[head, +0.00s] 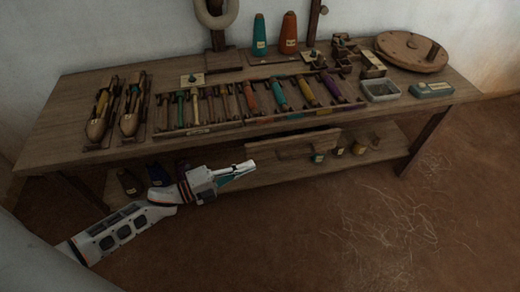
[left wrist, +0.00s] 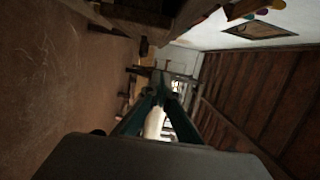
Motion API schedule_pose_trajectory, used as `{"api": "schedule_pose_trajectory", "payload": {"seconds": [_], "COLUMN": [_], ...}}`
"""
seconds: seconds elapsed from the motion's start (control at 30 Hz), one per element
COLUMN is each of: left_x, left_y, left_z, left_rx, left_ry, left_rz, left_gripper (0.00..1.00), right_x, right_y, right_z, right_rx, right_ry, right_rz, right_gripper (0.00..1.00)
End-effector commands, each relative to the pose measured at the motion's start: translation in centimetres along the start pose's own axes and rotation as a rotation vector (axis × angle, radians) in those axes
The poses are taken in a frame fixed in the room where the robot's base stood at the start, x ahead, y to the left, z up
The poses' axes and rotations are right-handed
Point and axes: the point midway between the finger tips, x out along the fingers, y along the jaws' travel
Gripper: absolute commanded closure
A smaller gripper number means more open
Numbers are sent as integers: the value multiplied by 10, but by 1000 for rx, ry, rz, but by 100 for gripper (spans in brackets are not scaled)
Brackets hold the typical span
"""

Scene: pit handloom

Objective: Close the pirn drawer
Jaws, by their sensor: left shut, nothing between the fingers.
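My left gripper (head: 246,168) is shut and empty in the head view, in front of the bench and below its front edge. Its fingers point to the right. In the left wrist view the closed fingers (left wrist: 159,95) are at the middle. A wooden drawer front (head: 294,145), which looks like the pirn drawer, hangs under the bench's front edge, right of and a little above the left fingertips. A visible gap separates them in the picture. How far the drawer stands out, and what is inside, I cannot tell. My right gripper is not in view.
The wooden bench (head: 62,128) carries pirn racks, shuttles, two cones, a round wooden disc (head: 411,51) and a clear tray (head: 380,90). A low shelf (head: 264,178) below holds small jars and dark bottles. The floor (head: 300,235) in front is free.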

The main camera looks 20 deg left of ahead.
Motion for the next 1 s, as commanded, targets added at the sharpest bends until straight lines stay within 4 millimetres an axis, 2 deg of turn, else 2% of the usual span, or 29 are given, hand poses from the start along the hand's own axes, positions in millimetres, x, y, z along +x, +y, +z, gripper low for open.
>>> {"api": "schedule_pose_trajectory", "payload": {"seconds": [0.1,0.3,0.4,0.6,1.0], "left_x": [25,60,61,65,66], "left_y": [1,2,4,2,0], "left_z": [0,3,20,36,39], "left_rx": [-1,-1,-2,-3,-2], "left_ry": [0,-1,-2,-1,-1], "left_rz": [-1,2,5,3,1], "left_gripper": [100,100,100,100,100], "right_x": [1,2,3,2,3], "right_y": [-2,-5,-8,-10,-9], "right_z": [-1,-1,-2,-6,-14], "right_rx": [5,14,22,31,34], "right_ry": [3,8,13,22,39], "right_rz": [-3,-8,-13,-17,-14], "right_gripper": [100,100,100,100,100]}}
